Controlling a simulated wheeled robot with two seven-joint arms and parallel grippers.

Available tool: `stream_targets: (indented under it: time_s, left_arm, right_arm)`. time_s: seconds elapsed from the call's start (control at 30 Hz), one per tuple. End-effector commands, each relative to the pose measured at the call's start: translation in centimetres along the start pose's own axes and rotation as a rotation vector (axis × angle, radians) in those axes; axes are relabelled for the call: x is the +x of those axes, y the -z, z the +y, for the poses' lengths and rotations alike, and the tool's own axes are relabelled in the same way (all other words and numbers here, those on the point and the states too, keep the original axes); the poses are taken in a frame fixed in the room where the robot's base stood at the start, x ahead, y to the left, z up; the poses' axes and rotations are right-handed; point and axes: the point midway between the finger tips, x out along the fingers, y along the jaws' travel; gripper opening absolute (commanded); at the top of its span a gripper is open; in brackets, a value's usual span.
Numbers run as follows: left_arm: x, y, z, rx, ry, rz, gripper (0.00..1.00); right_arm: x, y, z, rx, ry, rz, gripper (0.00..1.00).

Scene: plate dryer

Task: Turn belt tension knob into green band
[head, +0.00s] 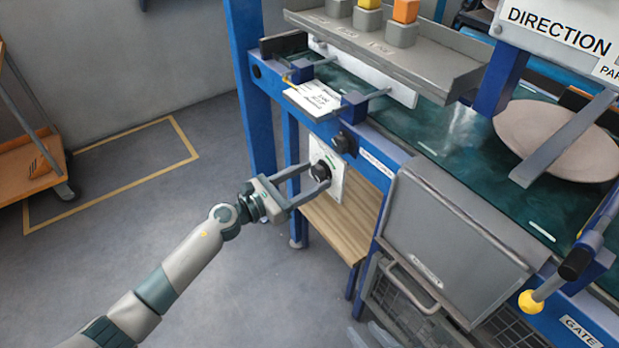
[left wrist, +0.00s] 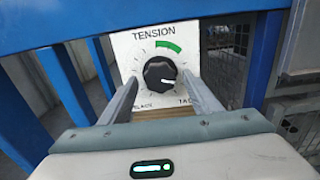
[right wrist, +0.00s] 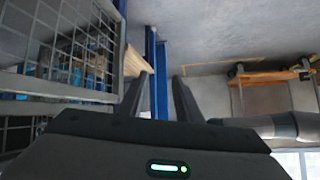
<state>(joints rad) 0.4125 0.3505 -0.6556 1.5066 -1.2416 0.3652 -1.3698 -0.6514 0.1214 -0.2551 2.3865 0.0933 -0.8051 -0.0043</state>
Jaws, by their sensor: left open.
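The black tension knob (head: 320,171) sits on a white dial plate (head: 335,195) fixed below the blue rail. In the left wrist view the knob (left wrist: 158,72) is near the middle under the word TENSION. Its white mark points right and slightly down, below the green band (left wrist: 169,47), which arcs from the top to the upper right. My left gripper (head: 318,174) is open with one finger on each side of the knob; contact cannot be told. My right gripper (right wrist: 159,77) is open and empty, seen only in the right wrist view.
A grey hatch (head: 450,235) and a yellow-tipped lever (head: 532,301) are to the right. A wooden shelf (head: 335,228) lies below the dial.

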Motion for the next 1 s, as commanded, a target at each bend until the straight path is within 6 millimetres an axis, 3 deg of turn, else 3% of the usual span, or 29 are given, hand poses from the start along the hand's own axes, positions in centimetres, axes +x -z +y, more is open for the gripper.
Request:
stream_targets:
  time_s: [0.1,0.27,0.3,0.67,1.0]
  left_arm:
    - [0.0,0.0,0.0,0.0,0.0,0.0,0.57]
    - [0.0,0.0,0.0,0.0,0.0,0.0,0.19]
    - [0.0,0.0,0.0,0.0,0.0,0.0,0.16]
    - [0.0,-0.1,0.0,-0.032,0.0,0.0,0.16]
    - [0.0,-0.2,-0.1,-0.206,0.0,0.0,0.16]
  right_arm:
    - [0.0,0.0,0.0,0.0,0.0,0.0,0.31]
    - [0.0,0.0,0.0,0.0,0.0,0.0,0.31]
    - [0.0,0.0,0.0,0.0,0.0,0.0,0.31]
    - [-0.2,-0.5,0.0,0.003,0.001,-0.03,0.31]
    - [-1.2,-3.0,0.9,0.021,-0.02,-0.184,0.31]
